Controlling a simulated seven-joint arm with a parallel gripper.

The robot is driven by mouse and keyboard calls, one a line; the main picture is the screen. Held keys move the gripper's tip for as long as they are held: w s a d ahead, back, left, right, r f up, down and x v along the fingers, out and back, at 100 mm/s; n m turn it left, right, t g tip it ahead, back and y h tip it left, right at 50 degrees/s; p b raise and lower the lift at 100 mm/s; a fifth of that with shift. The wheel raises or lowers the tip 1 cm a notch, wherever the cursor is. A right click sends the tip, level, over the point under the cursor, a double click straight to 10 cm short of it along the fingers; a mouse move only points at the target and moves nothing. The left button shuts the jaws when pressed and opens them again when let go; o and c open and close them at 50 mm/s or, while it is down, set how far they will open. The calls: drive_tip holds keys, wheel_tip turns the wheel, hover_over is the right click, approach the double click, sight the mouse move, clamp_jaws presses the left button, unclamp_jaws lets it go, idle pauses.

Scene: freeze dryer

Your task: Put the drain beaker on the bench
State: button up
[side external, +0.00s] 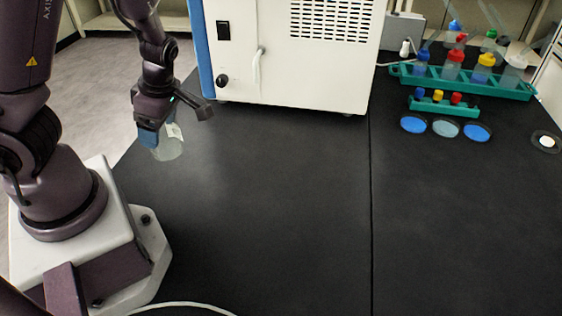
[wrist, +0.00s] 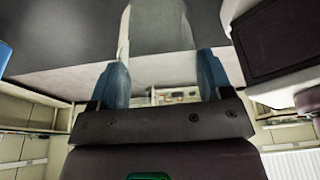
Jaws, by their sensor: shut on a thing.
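The drain beaker (side external: 169,149) is a clear vessel with a pale label, held at the left of the side view. My gripper (side external: 152,138) is shut on it, with blue fingers at its side. In the wrist view the clear beaker (wrist: 158,28) runs up between the two fingers of my gripper (wrist: 163,62). The black bench (side external: 270,210) lies to the right of and below the beaker. The beaker overlaps the bench's left edge in the picture; I cannot tell its exact height or whether it is over the bench top.
The white freeze dryer (side external: 290,75), with a drain spout (side external: 257,65) on its side, stands at the back. A green bottle rack (side external: 465,82), a small tube rack (side external: 443,107) and several dishes (side external: 446,129) are at the right. The bench's front and middle are clear.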

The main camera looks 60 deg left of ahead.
drive_tip(key=w+d+r+m+t+h, duration=0.1)
drive_tip(key=w+d+m, duration=0.5)
drive_tip(key=m, duration=0.7)
drive_tip(key=w+d+r+m+t+h, duration=0.1)
drive_tip(key=w+d+r+m+t, duration=0.3)
drive_tip(key=w+d+m, duration=0.3)
drive_tip(key=w+m, duration=0.3)
drive_tip(key=m, duration=0.4)
drive_tip(key=shift+w+t, duration=0.3)
drive_tip(key=shift+w, duration=0.1)
drive_tip(key=shift+d, duration=0.1)
